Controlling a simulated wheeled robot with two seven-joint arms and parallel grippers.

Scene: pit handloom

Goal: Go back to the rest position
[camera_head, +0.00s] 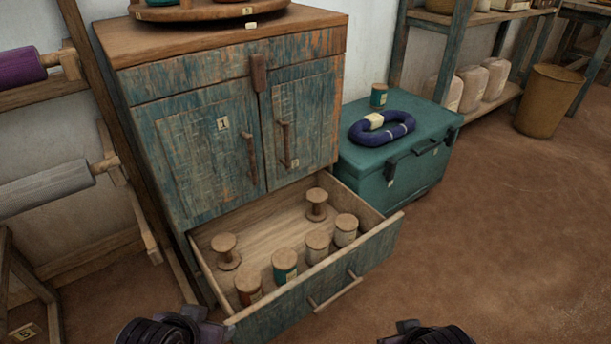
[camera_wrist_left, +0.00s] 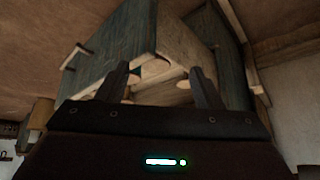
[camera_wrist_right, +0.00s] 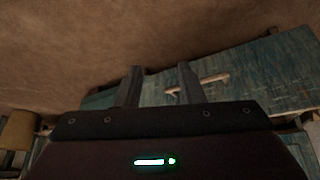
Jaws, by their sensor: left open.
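My left gripper (camera_wrist_left: 160,78) is open and empty in the left wrist view, with the open drawer and its spools beyond the fingers. My right gripper (camera_wrist_right: 160,72) is open and empty in the right wrist view, with the drawer front and handle beyond its fingers. In the head view only dark parts of my two arms show at the bottom edge. The wooden cabinet (camera_head: 190,150) has its drawer (camera_head: 265,232) pulled out. Bare spools (camera_head: 225,250), a brown-red spool (camera_head: 248,287), a green spool (camera_head: 285,265) and pale spools (camera_head: 317,247) stand in it.
A teal chest (camera_head: 400,165) right of the cabinet carries a blue yarn ring (camera_head: 382,127) and a small spool (camera_head: 379,95). Wooden racks with rollers (camera_head: 45,190) stand at left. A shelf and a bin (camera_head: 548,100) are at back right. The floor at right is clear.

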